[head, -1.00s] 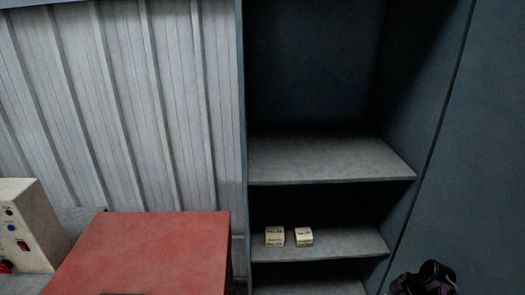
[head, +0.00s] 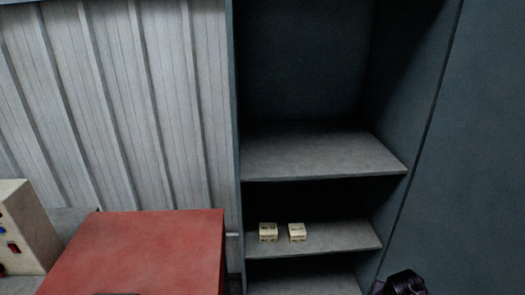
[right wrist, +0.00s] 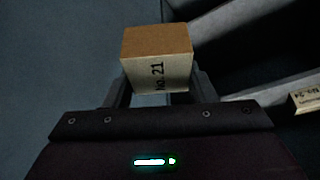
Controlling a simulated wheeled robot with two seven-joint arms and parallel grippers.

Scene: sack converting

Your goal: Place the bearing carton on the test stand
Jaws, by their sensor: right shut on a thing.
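A small carton (right wrist: 157,68) with a brown top and a pale side printed with "21" is in the right wrist view. My right gripper (right wrist: 160,88) is shut on it, one finger at each side, and holds it clear of the shelves. In the head view only a dark part of my right arm shows at the bottom right; the held carton is out of that picture. My left gripper is not in view. I cannot pick out the test stand for sure; a beige control box (head: 24,226) with switches stands at the left edge.
A dark cabinet has grey shelves (head: 320,155). Two small cartons, left (head: 268,232) and right (head: 297,232), sit on its middle shelf (head: 345,237). A red-topped block (head: 140,245) stands left of the cabinet, before a ribbed wall. The upper shelf is clear.

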